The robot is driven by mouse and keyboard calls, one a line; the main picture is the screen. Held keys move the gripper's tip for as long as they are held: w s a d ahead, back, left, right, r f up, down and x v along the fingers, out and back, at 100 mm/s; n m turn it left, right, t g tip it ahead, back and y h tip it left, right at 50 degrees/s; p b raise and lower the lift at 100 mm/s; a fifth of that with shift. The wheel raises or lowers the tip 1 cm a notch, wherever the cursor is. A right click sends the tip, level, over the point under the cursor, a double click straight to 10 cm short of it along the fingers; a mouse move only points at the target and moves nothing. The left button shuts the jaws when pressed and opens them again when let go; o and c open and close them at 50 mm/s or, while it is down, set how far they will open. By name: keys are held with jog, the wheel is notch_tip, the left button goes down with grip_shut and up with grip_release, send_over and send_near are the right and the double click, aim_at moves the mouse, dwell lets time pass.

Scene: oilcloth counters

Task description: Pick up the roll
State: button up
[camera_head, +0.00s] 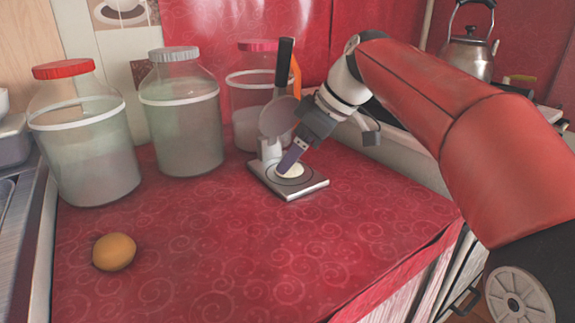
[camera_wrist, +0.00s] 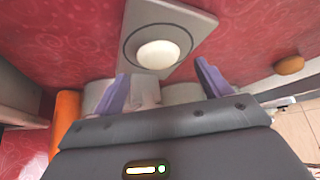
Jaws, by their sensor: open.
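A round orange-brown roll (camera_head: 114,251) lies alone on the red counter at the front left. It also shows near the right edge of the wrist view (camera_wrist: 290,65). My gripper (camera_head: 288,166) is over a grey metal press (camera_head: 308,188), well to the right of the roll and apart from it. In the wrist view its purple fingers (camera_wrist: 162,76) are spread with nothing held between them. A pale round piece (camera_wrist: 158,54) sits in the ring on the press plate, just beyond the fingertips.
The press's raised round lid (camera_head: 277,118) and dark upright handle (camera_head: 285,62) stand beside my gripper. Three large jars stand along the back, one red-lidded jar (camera_head: 84,135) at left. A kettle (camera_head: 470,55) is at back right. The counter (camera_head: 215,265) around the roll is clear.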

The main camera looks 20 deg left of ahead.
jog(key=shift+x, duration=0.9)
jog(key=shift+c, duration=0.3)
jog(key=c, duration=1.1)
jog(key=shift+d+r, duration=0.1)
